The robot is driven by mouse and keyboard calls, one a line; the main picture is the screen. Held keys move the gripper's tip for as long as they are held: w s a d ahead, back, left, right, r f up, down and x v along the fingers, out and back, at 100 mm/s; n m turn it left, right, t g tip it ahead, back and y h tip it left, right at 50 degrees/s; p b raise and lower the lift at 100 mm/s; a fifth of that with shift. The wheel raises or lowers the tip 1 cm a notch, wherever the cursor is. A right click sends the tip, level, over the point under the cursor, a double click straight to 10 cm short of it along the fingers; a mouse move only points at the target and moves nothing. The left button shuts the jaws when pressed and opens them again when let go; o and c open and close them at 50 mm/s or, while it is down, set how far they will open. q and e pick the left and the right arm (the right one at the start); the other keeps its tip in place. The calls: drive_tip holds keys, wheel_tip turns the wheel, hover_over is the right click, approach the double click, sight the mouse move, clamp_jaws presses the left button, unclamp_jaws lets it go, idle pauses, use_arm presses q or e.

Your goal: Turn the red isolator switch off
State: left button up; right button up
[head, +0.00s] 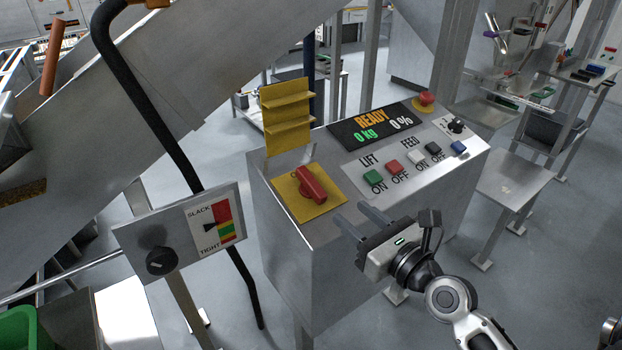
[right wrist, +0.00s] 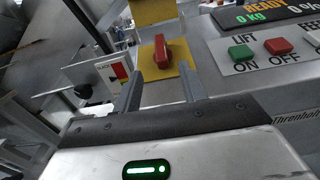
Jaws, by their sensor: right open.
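The red isolator switch (head: 311,184) is a red handle on a yellow square plate (head: 330,203) at the left end of the grey console's sloping top. Its handle slants from upper left to lower right in the head view. In the right wrist view the red switch (right wrist: 161,51) stands beyond and between my fingertips. My right gripper (head: 352,212) is open and empty, to the right of and nearer than the switch, apart from it. It also shows in the right wrist view (right wrist: 159,90). My left gripper is not in view.
A yellow hinged-looking bracket (head: 287,115) stands behind the switch. The console (head: 440,150) carries a READY display (head: 375,125), lift and feed buttons, a black knob and a red stop button (head: 425,101). A slack/tight gauge panel (head: 185,235) stands at left near a black curved pipe (head: 160,120).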

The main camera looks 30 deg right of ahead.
sight(313, 181)
drive_tip(key=w, duration=0.4)
drive_tip(key=w+a, duration=0.1)
drive_tip(key=w, duration=0.4)
drive_tip(key=w+a+p, duration=0.1)
drive_tip(key=w, duration=0.3)
drive_tip(key=shift+w, duration=0.35)
clamp_jaws()
